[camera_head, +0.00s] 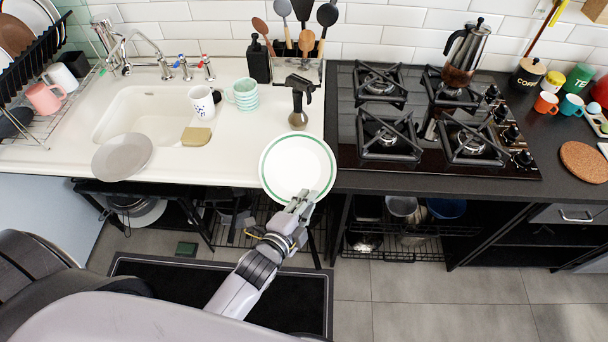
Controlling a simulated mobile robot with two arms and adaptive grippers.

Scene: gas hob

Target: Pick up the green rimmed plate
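The green rimmed plate (297,163) is white with a green ring near its edge. It shows face up at the front edge of the white sink counter, with its near side out past that edge. My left gripper (300,202) is at the plate's near rim, and its fingers overlap the rim in the picture. I cannot tell whether the fingers are closed on the rim or whether the plate is clear of the counter. My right gripper is not in view.
A dark bottle-like tool (299,103) stands just behind the plate. The gas hob (425,118) with a moka pot (464,55) is to the right. A grey plate (122,157), a sponge (196,136), a white mug (202,102) and green striped cups (245,94) are to the left.

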